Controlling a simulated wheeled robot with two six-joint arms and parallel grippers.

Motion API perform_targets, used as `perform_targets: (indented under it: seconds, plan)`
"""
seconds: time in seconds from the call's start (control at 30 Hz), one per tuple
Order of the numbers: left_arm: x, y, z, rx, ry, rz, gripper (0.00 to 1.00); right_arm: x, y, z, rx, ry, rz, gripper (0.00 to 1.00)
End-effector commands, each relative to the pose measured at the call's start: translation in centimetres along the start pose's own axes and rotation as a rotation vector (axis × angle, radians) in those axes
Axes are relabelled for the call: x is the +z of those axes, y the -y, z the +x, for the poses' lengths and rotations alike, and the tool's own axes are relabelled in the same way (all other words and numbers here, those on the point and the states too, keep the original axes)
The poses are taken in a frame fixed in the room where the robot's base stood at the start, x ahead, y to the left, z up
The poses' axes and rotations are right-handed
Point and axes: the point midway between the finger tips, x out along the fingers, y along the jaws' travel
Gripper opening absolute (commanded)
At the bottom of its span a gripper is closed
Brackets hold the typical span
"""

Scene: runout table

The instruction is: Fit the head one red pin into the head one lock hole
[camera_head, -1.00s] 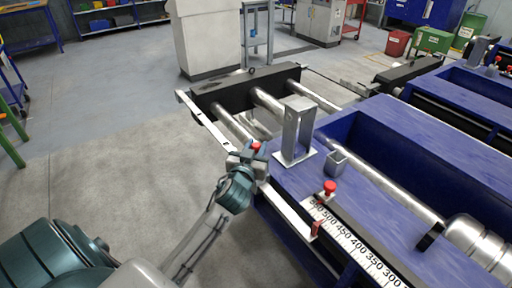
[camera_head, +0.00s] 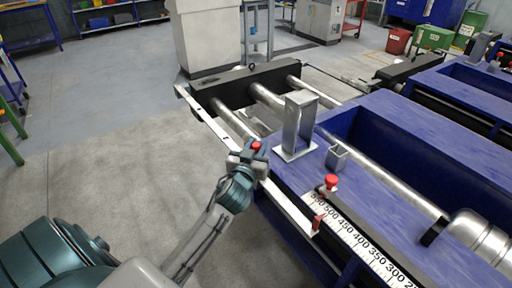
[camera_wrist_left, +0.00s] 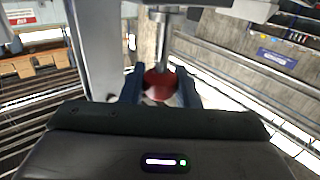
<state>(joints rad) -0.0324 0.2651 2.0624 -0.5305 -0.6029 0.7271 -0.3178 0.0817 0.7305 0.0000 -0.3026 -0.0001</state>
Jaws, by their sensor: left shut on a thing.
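A red-headed pin (camera_head: 256,146) is in my left gripper (camera_head: 248,157), beside the light flat bar at the near left edge of the blue table. In the left wrist view the pin's red head (camera_wrist_left: 160,84) sits between the two dark fingers of my left gripper (camera_wrist_left: 160,90), with a metal shank beyond it. The fingers are shut on it. I cannot make out the lock hole, or whether the shank is in a hole. A second red-headed pin (camera_head: 331,181) stands upright by the scale. My right gripper is not in view.
The light flat bar (camera_head: 215,124) runs along the table's left side. A grey upright bracket (camera_head: 298,125) stands close to my left gripper, with a small square socket (camera_head: 337,157) beside it. A numbered scale (camera_head: 345,236) lies at the front. Open floor (camera_head: 100,170) lies to the left.

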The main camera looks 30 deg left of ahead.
Motion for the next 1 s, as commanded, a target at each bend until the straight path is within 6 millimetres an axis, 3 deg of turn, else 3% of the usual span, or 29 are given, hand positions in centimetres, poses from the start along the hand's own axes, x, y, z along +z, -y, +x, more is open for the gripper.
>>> perform_targets:
  seconds: [0.2, 0.23, 0.33, 0.37, 0.73, 1.0]
  plan:
    - [0.6, 0.0, 0.0, 0.000, 0.000, 0.000, 0.03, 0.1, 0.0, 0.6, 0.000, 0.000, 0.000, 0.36]
    - [0.5, 0.0, 0.0, 0.000, -0.001, 0.000, 0.32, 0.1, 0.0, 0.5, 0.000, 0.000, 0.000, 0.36]
    - [0.5, 0.0, 0.0, 0.000, -0.001, 0.000, 0.52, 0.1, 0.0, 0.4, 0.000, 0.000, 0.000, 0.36]
    - [0.5, 0.0, 0.0, 0.000, -0.001, 0.000, 0.54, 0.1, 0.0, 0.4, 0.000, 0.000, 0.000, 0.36]
    - [0.7, 0.0, -0.8, 0.001, 0.001, 0.000, 0.54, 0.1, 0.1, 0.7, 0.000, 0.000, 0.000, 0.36]
    - [0.8, 0.0, -5.8, 0.001, 0.001, 0.000, 0.54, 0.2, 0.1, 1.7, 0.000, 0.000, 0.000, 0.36]
